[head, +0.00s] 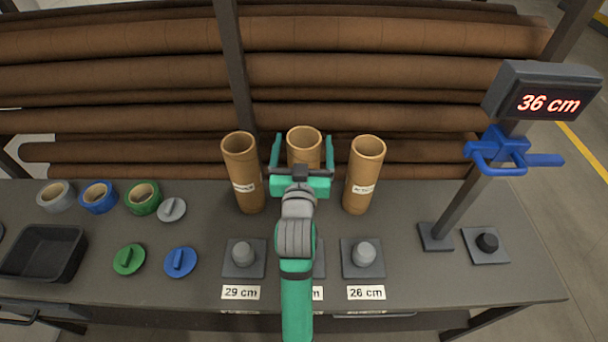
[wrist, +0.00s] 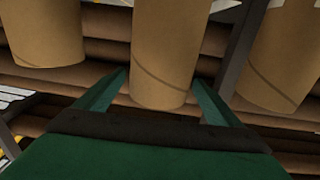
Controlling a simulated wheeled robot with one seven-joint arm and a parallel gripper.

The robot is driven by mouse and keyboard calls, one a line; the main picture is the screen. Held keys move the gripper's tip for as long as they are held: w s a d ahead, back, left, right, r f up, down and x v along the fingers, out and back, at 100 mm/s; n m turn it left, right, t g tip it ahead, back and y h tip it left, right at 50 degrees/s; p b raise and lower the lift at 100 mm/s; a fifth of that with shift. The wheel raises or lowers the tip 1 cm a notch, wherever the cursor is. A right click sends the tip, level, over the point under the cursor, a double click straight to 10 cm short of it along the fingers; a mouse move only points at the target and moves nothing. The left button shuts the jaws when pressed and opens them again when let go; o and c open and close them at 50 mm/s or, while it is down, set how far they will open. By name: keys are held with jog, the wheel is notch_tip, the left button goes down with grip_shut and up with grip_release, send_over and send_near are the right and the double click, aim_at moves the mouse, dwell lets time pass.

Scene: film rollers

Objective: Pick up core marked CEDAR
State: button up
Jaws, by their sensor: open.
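Three upright brown cardboard cores stand in a row on the dark table in the head view: a left core (head: 241,165), a middle core (head: 304,145) and a right core (head: 364,172). The left and right cores carry small white labels, too small to read. The middle core's lower part and any label are hidden behind my arm. My gripper (head: 302,155) is open, with a green finger on each side of the middle core. In the wrist view the middle core (wrist: 163,60) stands between the spread fingers (wrist: 163,92). I cannot tell which core is marked CEDAR.
Pegs on square bases stand in front, with labels 29 cm (head: 240,293) and 26 cm (head: 366,293). A display (head: 546,92) reads 36 cm above a blue clamp (head: 500,150). Tape rolls (head: 98,197), caps (head: 180,262) and a black tray (head: 44,253) lie left. Brown rolls fill the rack behind.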

aim_at(305, 132)
jog(key=w, duration=0.4)
jog(key=shift+w+d+f, duration=0.1)
jog(key=shift+w+d, duration=0.15)
jog(key=shift+w+a, duration=0.15)
jog(key=shift+w, duration=0.15)
jog(key=c, duration=1.5)
jog(key=shift+s, duration=0.1)
jog(key=c, duration=0.3)
